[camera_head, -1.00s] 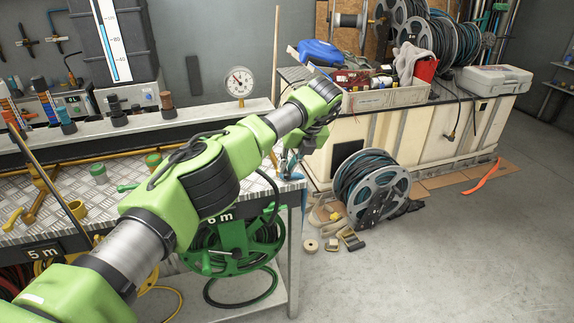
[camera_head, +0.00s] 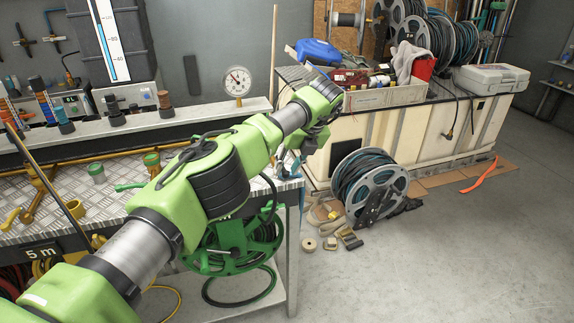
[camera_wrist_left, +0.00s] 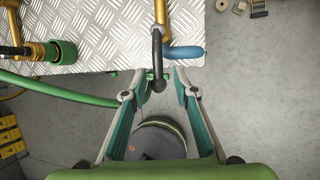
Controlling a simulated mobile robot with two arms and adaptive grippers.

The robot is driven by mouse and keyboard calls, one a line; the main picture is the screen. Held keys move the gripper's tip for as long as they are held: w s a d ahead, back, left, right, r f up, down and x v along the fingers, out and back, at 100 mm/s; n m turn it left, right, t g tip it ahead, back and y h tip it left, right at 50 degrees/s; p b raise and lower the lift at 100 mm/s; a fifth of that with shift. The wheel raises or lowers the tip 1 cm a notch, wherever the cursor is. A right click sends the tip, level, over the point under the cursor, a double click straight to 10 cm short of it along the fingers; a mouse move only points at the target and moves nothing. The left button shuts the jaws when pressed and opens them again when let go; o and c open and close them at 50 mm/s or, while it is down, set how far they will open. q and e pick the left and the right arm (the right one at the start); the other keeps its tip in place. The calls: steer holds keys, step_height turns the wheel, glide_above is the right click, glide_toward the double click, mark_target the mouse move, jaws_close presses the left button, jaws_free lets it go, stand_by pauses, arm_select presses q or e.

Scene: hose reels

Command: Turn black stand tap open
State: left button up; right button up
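A dark stand tap (camera_wrist_left: 157,45) with a black body and a blue lever handle (camera_wrist_left: 185,52) shows at the edge of the metal bench in the left wrist view. The lever points right. My left gripper (camera_wrist_left: 157,76) is open, its two teal fingers apart, with the tap just beyond the fingertips. A small dark part lies between the tips; whether the fingers touch it I cannot tell. In the head view my left gripper (camera_head: 292,160) is at the bench's right corner, largely hidden by its own wrist. My right gripper is in neither view.
The chequer-plate bench (camera_head: 117,172) holds other pipes and taps, including a green-capped one (camera_wrist_left: 60,51). A green hose reel (camera_head: 235,240) hangs below it. A grey hose reel (camera_head: 370,185) stands on the floor; the floor at right is mostly clear.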

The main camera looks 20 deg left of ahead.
arm_select(q)
steer(key=shift+r, duration=0.45)
steer(key=v, duration=1.1)
steer(key=shift+d, duration=0.1)
